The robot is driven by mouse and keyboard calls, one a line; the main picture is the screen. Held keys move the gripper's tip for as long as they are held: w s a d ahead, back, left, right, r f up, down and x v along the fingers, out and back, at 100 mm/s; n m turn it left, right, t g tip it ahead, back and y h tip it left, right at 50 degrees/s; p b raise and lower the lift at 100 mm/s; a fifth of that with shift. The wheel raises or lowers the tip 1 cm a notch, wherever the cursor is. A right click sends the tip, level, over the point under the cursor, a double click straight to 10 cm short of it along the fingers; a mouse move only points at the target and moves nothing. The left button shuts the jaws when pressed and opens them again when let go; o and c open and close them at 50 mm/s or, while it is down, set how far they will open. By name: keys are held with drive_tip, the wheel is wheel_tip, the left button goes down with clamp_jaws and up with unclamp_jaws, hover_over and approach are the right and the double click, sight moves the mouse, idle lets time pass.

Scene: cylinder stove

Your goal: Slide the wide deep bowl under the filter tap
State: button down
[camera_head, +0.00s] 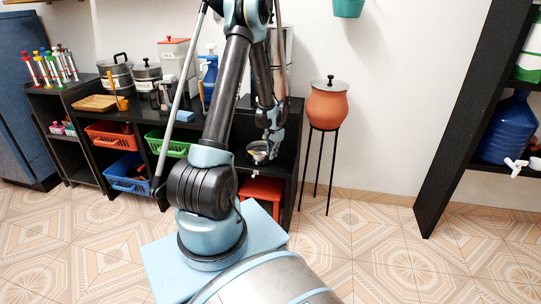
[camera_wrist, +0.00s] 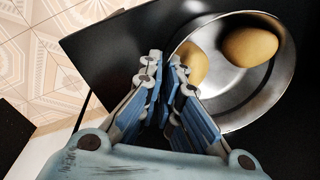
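The wide deep bowl (camera_wrist: 258,102) is metal, with two yellow-brown round things in it. In the wrist view it stands on a black surface at the right. In the head view the bowl (camera_head: 257,150) is small, on the black shelf unit below my gripper (camera_head: 270,140). In the wrist view my gripper (camera_wrist: 165,62) has its fingertips close together at the bowl's left rim, one on each side. It looks shut on the rim, though the fingers hide the contact. A metal cylinder (camera_head: 284,45), possibly the filter, is mostly behind my arm; no tap shows on it.
A clay pot (camera_head: 328,105) stands on a thin black stand right of the shelf unit. Pots (camera_head: 147,73), bottles and colored baskets (camera_head: 110,135) fill the unit at left. A blue jug (camera_head: 507,130) with a white tap sits on the far right shelf. Open tiled floor lies between.

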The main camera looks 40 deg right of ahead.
drive_tip(key=c, duration=1.7)
unclamp_jaws()
drive_tip(key=r, duration=0.8)
drive_tip(key=s+r, duration=0.1)
drive_tip(key=r, duration=0.3)
drive_tip(key=shift+s+d, duration=0.1)
drive_tip(key=shift+d, duration=0.05)
